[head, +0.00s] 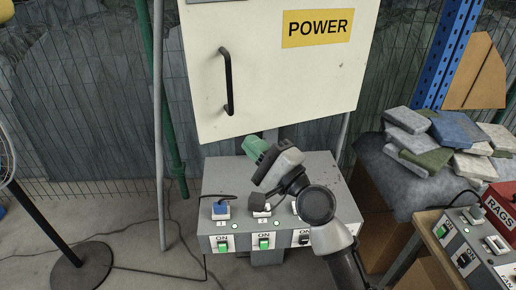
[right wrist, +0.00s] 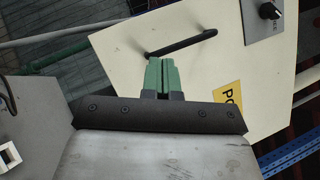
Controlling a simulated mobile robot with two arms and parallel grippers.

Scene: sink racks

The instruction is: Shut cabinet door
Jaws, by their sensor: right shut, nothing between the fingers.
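The cabinet door (head: 275,80) is a cream-white panel with a yellow POWER label (head: 318,28) and a black bar handle (head: 227,82) near its left side. I cannot tell how far it stands from its frame. My right gripper (head: 256,149), with green fingers, is shut and empty just below the door's lower edge in the head view. In the right wrist view its fingers (right wrist: 161,74) point at the door (right wrist: 205,75), close to one end of the handle (right wrist: 182,43). Contact with the handle cannot be told. My left gripper is not in view.
A grey switch box (head: 325,180) with ON switches stands below the door. A stack of folded cloths (head: 440,135) and a red RAGS box (head: 500,205) are at the right. A stand's round base (head: 80,268) is at the left. Wire mesh lies behind.

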